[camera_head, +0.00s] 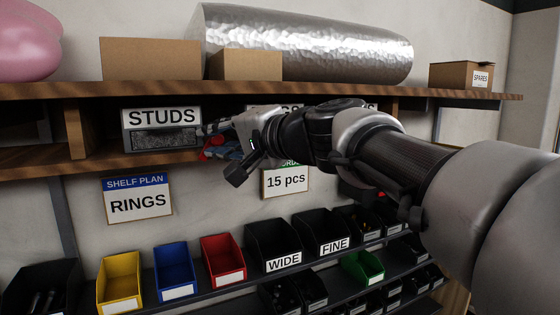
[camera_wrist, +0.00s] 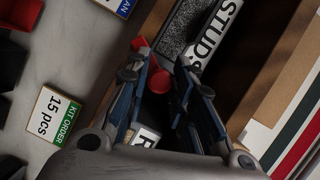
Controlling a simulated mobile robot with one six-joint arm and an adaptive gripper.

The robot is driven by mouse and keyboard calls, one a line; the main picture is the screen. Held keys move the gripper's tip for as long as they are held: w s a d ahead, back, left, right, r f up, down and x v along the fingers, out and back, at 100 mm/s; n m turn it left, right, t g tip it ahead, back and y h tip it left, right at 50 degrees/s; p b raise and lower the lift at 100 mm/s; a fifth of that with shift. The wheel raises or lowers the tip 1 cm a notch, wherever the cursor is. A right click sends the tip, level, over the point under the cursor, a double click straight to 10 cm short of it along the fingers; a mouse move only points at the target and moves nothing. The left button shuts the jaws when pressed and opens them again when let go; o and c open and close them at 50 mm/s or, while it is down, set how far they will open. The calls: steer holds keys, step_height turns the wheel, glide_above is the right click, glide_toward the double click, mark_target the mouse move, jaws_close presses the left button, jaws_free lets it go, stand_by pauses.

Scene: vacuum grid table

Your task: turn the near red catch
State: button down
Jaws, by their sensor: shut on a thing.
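A red catch shows at the shelf front beside the STUDS box, in the head view (camera_head: 211,152) and between my fingers in the wrist view (camera_wrist: 160,82). My gripper (camera_head: 212,135) is shut on this catch, its two blue-grey fingers (camera_wrist: 167,66) on either side of it. Another red piece (camera_wrist: 140,43) shows just past the left fingertip in the wrist view; I cannot tell whether it belongs to the same catch. The grey STUDS box (camera_head: 160,140) stands on the shelf left of the gripper. My fingers and arm hide part of the catch and the boxes behind.
The wooden upper shelf (camera_head: 90,91) runs just above my arm and carries cardboard boxes (camera_head: 150,59) and a silver roll (camera_head: 310,45). A 15 pcs card (camera_head: 286,182) and a RINGS card (camera_head: 138,201) hang below. Coloured bins, including a red bin (camera_head: 222,262), stand lower.

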steer(key=f+m+t+y+b, duration=0.1)
steer(key=m+b, duration=0.3)
steer(key=b, duration=0.1)
steer(key=d+f+m+t+b, duration=0.1)
steer(key=m+b, duration=0.3)
steer(key=b, duration=0.2)
steer(key=f+m+t+y+b, duration=0.1)
steer(key=m+t+b, duration=0.1)
steer(key=m+b, duration=0.2)
steer(key=shift+w+d+f+m+y+b, duration=0.3)
steer(key=shift+w+d+m+b, duration=0.1)
steer(key=shift+b, duration=0.45)
steer(key=shift+r, duration=0.1)
steer(key=c, duration=1.8)
jaws_free()
steer(key=shift+o, duration=1.3)
steer(key=shift+a, duration=0.15)
steer(key=shift+o, duration=0.4)
steer(key=shift+w+f, duration=0.1)
steer(key=shift+f, duration=0.1)
